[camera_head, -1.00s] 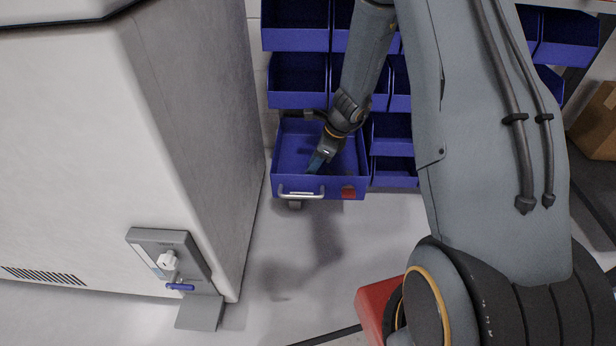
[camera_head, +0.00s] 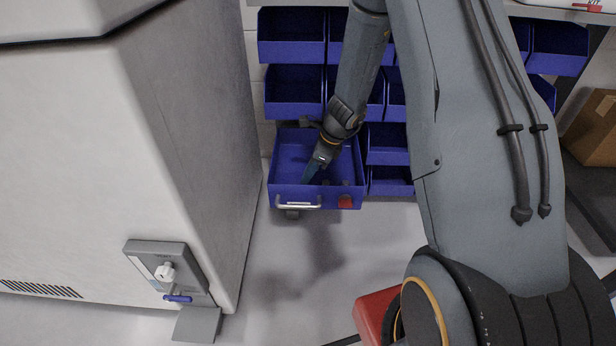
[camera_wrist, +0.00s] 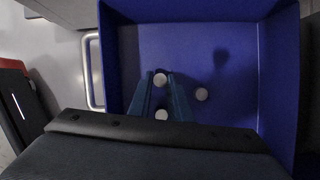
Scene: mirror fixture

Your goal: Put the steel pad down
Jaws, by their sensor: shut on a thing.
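My gripper (camera_head: 309,177) reaches down into an open blue drawer (camera_head: 292,150), its tips low behind the front wall. In the wrist view my two blue-grey fingers (camera_wrist: 160,80) are closed around a small round pale steel pad (camera_wrist: 160,79) near their tips. A second pale disc (camera_wrist: 162,115) shows between the fingers closer to the camera. A third disc (camera_wrist: 201,94) lies to the right, apart from the fingers. I cannot tell whether the held pad touches the drawer floor. In the head view the held pad is hidden.
The drawer front has a pale handle (camera_head: 298,204) and a red patch (camera_head: 345,202). Blue bins (camera_head: 292,90) stand behind it. A large white cabinet (camera_head: 90,160) stands close on the left. Much of the drawer floor (camera_wrist: 235,60) is bare.

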